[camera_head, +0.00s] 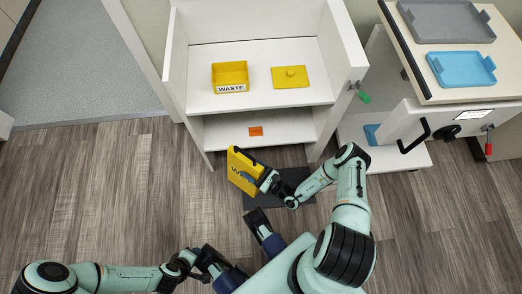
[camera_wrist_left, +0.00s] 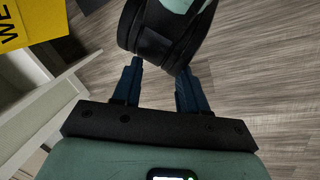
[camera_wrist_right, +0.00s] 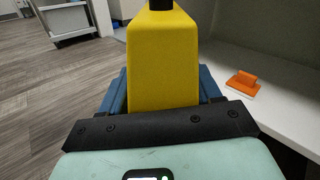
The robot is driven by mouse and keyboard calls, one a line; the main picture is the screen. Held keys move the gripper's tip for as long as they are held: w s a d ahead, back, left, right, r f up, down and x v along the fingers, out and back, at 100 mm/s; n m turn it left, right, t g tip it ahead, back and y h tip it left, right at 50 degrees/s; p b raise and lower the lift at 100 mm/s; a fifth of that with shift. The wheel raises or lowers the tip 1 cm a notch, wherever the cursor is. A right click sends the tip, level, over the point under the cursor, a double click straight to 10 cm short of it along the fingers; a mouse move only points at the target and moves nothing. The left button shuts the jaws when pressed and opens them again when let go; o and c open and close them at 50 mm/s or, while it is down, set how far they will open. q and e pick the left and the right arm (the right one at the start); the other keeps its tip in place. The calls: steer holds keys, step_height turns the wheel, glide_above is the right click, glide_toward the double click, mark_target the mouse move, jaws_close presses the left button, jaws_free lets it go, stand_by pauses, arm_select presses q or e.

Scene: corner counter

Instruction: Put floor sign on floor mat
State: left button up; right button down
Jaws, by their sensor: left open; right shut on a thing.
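The yellow floor sign (camera_head: 240,165) stands out near the middle of the head view, roughly upright and slightly tilted. My right gripper (camera_head: 262,181) is shut on it; in the right wrist view the sign (camera_wrist_right: 163,55) fills the space between the fingers. The dark floor mat (camera_head: 292,175) lies on the floor under my right forearm, partly hidden by it. The sign is at the mat's left side; I cannot tell whether its base touches anything. My left gripper (camera_wrist_left: 157,88) is open, low and nearer to me, with a part of my own body before its fingers.
A white open cabinet (camera_head: 262,111) stands just behind the sign. It holds a yellow waste bin (camera_head: 230,76), a yellow lid (camera_head: 290,77) and an orange item (camera_head: 256,131). A cart (camera_head: 465,70) with trays stands at right. Wooden floor at left is clear.

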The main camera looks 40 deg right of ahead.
arm_select(q)
steer(key=w+a+f+t+b, duration=0.1)
steer(key=w+a+f+b, duration=0.1)
steer(key=w+f+b, duration=0.15)
arm_select(e)
steer(key=shift+h, duration=0.3)
steer(key=f+b, duration=0.1)
steer(key=f, duration=0.4)
steer(key=f+b, duration=0.1)
steer(key=f, duration=0.4)
steer(key=f+b, duration=0.2)
steer(key=f, duration=0.4)
steer(key=shift+s+d, duration=0.25)
steer(key=shift+d, duration=0.05)
steer(key=shift+f+b, duration=0.9)
steer(key=shift+f, duration=1.15)
arm_select(q)
steer(key=s+a+f+n+g, duration=0.1)
steer(key=s+f+g, duration=0.3)
steer(key=s+f, duration=0.5)
steer(key=shift+s+a, duration=0.5)
steer(key=shift+s, duration=0.7)
arm_select(e)
steer(key=shift+c, duration=1.1)
jaws_free()
steer(key=shift+f, duration=0.1)
